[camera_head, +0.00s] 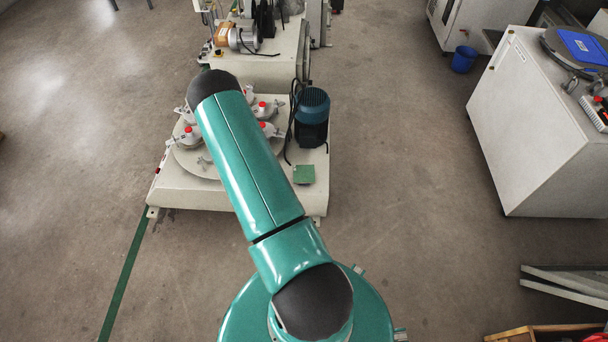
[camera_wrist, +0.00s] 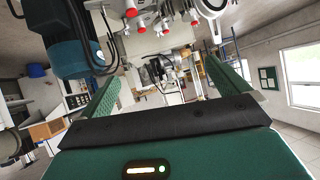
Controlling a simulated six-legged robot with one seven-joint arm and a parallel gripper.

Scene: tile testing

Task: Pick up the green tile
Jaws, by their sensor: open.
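The green tile (camera_head: 304,174) is a small flat square. In the head view it lies near the front right corner of a pale machine base (camera_head: 185,193), in front of a blue motor (camera_head: 312,107). My gripper (camera_wrist: 162,70) shows in the wrist view with its two green fingers spread wide and nothing between them. In the head view my arm hides the gripper. I cannot make out the tile in the wrist view, so its exact distance from the gripper cannot be told.
The blue motor also shows large in the wrist view (camera_wrist: 82,45). Several red-topped fittings (camera_head: 263,126) stand around a round plate on the base. A white cabinet (camera_head: 530,130) stands at the right. The floor between base and cabinet is clear.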

